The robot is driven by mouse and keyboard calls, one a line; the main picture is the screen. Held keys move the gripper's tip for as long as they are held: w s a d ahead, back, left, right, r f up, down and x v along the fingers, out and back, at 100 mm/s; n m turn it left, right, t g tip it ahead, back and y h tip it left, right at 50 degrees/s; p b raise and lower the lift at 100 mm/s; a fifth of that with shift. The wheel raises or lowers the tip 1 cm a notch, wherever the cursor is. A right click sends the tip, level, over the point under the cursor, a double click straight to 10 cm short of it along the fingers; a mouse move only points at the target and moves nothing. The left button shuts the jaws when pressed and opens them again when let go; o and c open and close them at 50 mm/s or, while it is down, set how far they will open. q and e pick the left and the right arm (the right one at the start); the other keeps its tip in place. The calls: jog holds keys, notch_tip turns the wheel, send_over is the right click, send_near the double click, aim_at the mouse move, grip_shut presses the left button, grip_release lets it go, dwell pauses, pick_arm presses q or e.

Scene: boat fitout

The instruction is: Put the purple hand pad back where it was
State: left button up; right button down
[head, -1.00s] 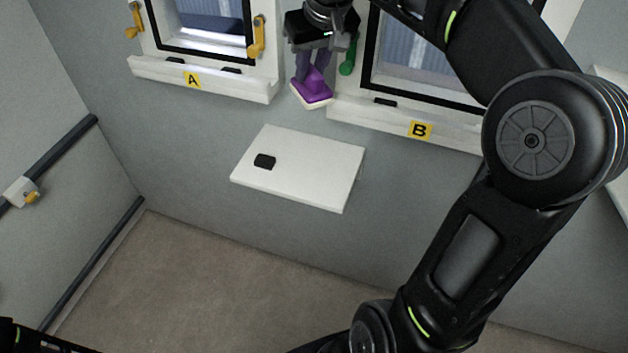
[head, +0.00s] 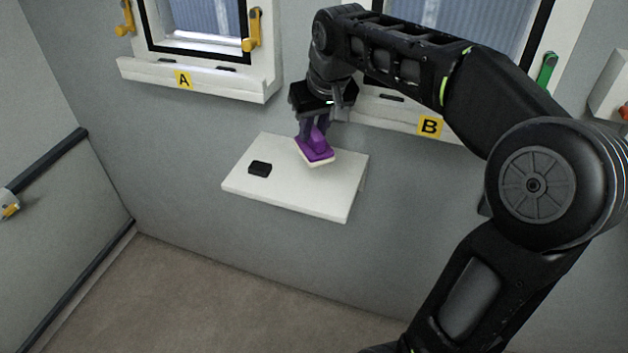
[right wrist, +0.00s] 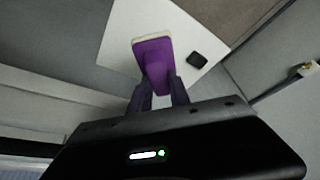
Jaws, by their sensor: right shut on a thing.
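The purple hand pad (head: 318,148) has a pale flat underside and hangs in my right gripper (head: 313,130), over the back right part of the white wall shelf (head: 290,195). My right gripper is shut on the pad's purple grip. In the right wrist view the pad (right wrist: 152,58) sits between the fingers (right wrist: 158,92), with the white shelf (right wrist: 125,20) beyond it. The pad is tilted a little, and I cannot tell whether its edge touches the shelf. My left gripper is out of view.
A small black block (head: 260,168) lies on the shelf's left part. Above are window A, with its sill (head: 200,82) and yellow latches (head: 252,30), and window B, with a green latch (head: 546,68). The shelf's front is clear.

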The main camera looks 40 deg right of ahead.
aim_at(322, 140)
notch_tip(322, 140, down, 6)
jog(key=shift+r, duration=0.1)
jog(key=shift+f+b, duration=0.3)
jog(key=shift+f, duration=1.6)
jog(key=shift+f, duration=0.1)
jog(key=shift+f, duration=0.15)
jog(key=c, duration=1.2)
grip_release()
jog(key=shift+r, duration=0.45)
jog(key=v, duration=1.1)
jog(key=shift+s+r+p, duration=0.2)
jog(key=shift+r+p, duration=0.1)
